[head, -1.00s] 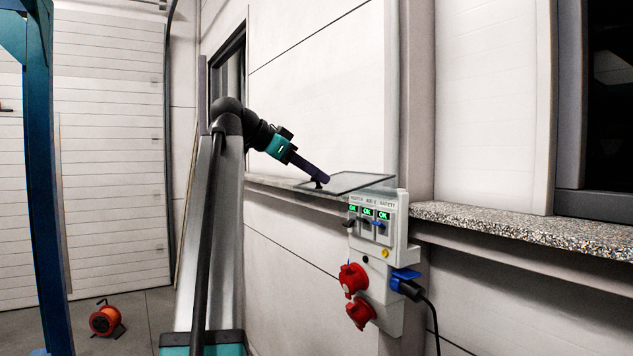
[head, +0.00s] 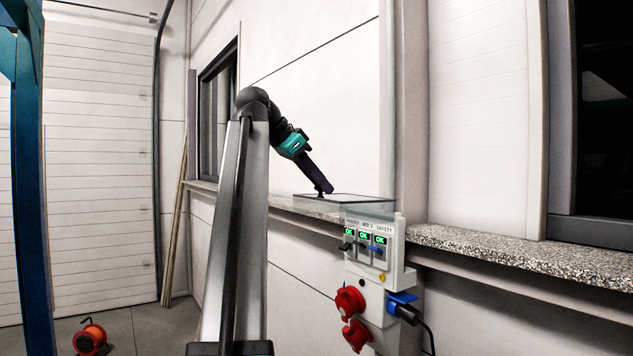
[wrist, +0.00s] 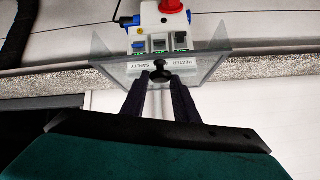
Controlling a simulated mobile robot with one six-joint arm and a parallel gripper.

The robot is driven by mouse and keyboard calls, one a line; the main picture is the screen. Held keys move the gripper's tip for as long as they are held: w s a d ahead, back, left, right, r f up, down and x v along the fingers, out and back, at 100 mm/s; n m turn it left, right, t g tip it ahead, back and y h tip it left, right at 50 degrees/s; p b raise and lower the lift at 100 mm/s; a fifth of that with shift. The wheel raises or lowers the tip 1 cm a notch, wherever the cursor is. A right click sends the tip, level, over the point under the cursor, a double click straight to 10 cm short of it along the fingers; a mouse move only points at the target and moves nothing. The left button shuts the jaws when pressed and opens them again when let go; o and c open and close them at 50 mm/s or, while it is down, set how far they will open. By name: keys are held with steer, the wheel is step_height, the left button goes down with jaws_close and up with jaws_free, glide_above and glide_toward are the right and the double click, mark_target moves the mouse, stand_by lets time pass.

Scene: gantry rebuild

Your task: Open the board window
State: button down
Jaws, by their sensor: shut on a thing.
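The board window (head: 345,203) is a clear, dark-edged pane at the top of the grey switch board (head: 362,262). It stands raised, swung up away from the board's front, and the labels and switches below are uncovered. My gripper (head: 326,191) reaches down to it from the upper left. In the wrist view my gripper (wrist: 160,80) is shut on the window's small black knob (wrist: 160,70), between the two dark fingers. The window (wrist: 208,66) spreads behind the knob, with labels and switches showing through or past it.
Three green "OK" displays (head: 364,238) sit above switches on the board. Red sockets (head: 350,300) and a blue plug (head: 402,303) with a black cable stick out below. A speckled sill (head: 500,240) runs along the wall.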

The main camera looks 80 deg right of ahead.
steer(key=shift+s+f, duration=0.1)
steer(key=shift+f, duration=0.1)
steer(key=c, duration=1.7)
jaws_free()
steer(key=shift+c, duration=0.2)
steer(key=o, duration=0.3)
steer(key=shift+s+d+f, duration=0.1)
steer(key=shift+s+d, duration=0.1)
steer(key=shift+d, duration=0.1)
steer(key=shift+o, duration=0.2)
steer(key=shift+s+d, duration=0.1)
steer(key=shift+s, duration=0.05)
steer(key=shift+w+a, duration=0.25)
steer(key=shift+w, duration=0.1)
steer(key=shift+d, duration=0.1)
steer(key=shift+r, duration=0.25)
steer(key=w+a+r+p, duration=0.1)
steer(key=w+a+p, duration=0.6)
steer(key=w+a, duration=0.2)
steer(key=shift+w+a+r, duration=0.25)
steer(key=shift+w+r, duration=0.1)
steer(key=shift+w, duration=0.25)
